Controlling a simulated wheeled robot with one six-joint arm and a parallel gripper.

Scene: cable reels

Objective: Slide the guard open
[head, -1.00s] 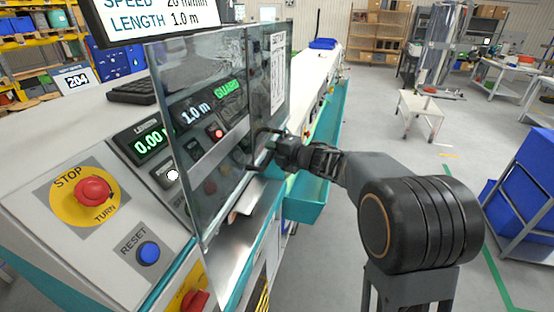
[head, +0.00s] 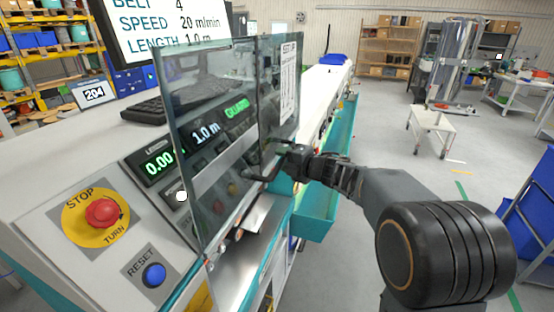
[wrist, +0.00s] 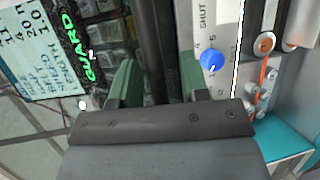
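The guard (head: 228,110) is a clear, tinted panel standing upright in front of the machine's control panel, with a white notice sheet on its far part. My gripper (head: 262,162) is at the guard's far half, level with its lower middle. Its two fingers look spread apart there. In the wrist view my gripper (wrist: 158,80) shows two green fingers with a gap. A dark bar runs between them; I cannot tell whether they touch it. A strip marked SHUT with a blue knob (wrist: 211,60) lies right of the fingers.
A red stop button (head: 103,212) and a blue reset button (head: 154,275) sit on the near console. A screen (head: 160,30) stands above the guard. A teal trough (head: 318,212) runs along the machine's side. Open floor lies to the right.

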